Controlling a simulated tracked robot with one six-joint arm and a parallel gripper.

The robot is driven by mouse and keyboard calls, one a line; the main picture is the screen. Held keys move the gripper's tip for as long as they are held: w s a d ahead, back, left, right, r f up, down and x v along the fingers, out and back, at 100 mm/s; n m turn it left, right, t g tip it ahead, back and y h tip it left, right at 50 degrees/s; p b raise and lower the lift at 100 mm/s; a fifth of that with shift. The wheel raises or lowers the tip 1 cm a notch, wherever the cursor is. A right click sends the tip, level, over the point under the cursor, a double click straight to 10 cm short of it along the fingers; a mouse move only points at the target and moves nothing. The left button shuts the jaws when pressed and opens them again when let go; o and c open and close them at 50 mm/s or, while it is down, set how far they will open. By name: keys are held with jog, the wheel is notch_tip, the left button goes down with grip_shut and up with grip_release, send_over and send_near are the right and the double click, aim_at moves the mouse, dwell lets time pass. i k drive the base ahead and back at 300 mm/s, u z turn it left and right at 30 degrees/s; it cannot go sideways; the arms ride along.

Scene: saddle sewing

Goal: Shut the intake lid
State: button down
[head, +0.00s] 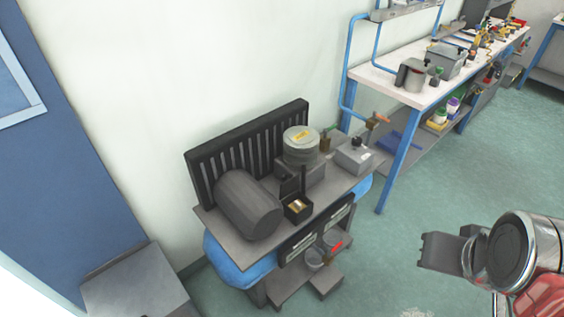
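A small black box (298,208) stands near the front edge of a grey bench, with a brass-coloured inside showing. A dark lid (290,187) stands raised at its back, so the box is open; it looks like the intake, though no label can be read. My gripper (424,251) is at the lower right, over the floor, well apart from the bench and the box. It touches nothing that I can see. Its fingers are too dark and small to tell whether they are open or shut.
The grey bench (350,187) also carries a dark cylinder (248,204) left of the box, a round canister (301,145) behind it and a grey lidded box (354,155) to the right. A long workbench (385,84) stands behind. Green floor (400,215) lies clear between bench and gripper.

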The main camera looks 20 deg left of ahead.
aim_at(291, 184)
jog(key=z, duration=1)
jog(key=i, duration=0.15)
jog(key=u, duration=1.8)
jog(key=i, duration=0.6)
